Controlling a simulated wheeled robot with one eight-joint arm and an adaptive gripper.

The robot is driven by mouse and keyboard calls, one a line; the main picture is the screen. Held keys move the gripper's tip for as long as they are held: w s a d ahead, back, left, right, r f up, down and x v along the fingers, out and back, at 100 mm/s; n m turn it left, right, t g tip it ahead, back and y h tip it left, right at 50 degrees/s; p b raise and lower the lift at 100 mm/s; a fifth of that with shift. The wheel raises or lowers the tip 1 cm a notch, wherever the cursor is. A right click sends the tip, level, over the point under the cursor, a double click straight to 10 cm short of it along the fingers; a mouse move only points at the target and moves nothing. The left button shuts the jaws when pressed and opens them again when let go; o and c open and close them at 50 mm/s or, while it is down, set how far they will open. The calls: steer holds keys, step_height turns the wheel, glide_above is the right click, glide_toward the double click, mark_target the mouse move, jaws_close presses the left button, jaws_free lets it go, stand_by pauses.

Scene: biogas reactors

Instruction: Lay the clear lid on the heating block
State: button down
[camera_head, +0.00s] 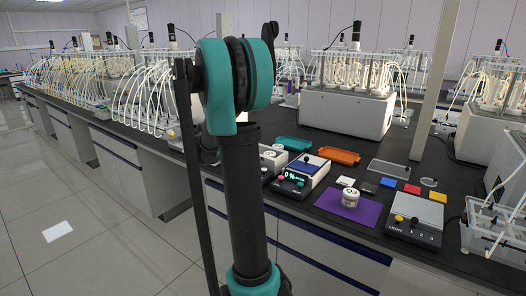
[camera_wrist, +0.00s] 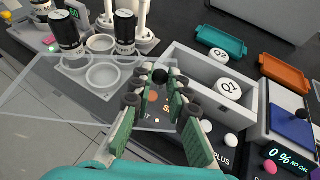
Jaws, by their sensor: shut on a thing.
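The clear lid (camera_wrist: 55,100) is a thin transparent plate with a black knob (camera_wrist: 159,76). In the wrist view my gripper (camera_wrist: 158,88) is shut on the knob, and the plate spreads mostly to the left of the fingers. A grey block with round wells (camera_wrist: 103,78), which looks like the heating block, shows through and beyond the plate. Black-capped bottles (camera_wrist: 66,34) stand at its wells. In the head view my arm hides the gripper and the block.
A white box (camera_wrist: 208,70) holding a jar marked Q7 (camera_wrist: 228,86) is right of the fingers. A balance (camera_head: 300,175), teal tray (camera_head: 293,144), orange tray (camera_head: 339,155) and purple mat (camera_head: 347,207) with a jar (camera_head: 350,197) share the crowded bench.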

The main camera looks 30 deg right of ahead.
steer(key=s+d+r+m+g+h, duration=0.1)
steer(key=s+d+r+m+g, duration=0.15)
steer(key=s+d+r, duration=0.55)
steer(key=s+d+r+m+g+h, duration=0.15)
steer(key=d+r+m, duration=0.25)
steer(key=d+r, duration=0.55)
step_height(320, 180, down, 23)
steer(key=d, duration=0.2)
steer(key=shift+w+t, duration=0.15)
steer(key=shift+t, duration=0.15)
steer(key=c, duration=1.5)
jaws_free()
steer(key=shift+n, duration=0.25)
steer(key=shift+a, duration=0.15)
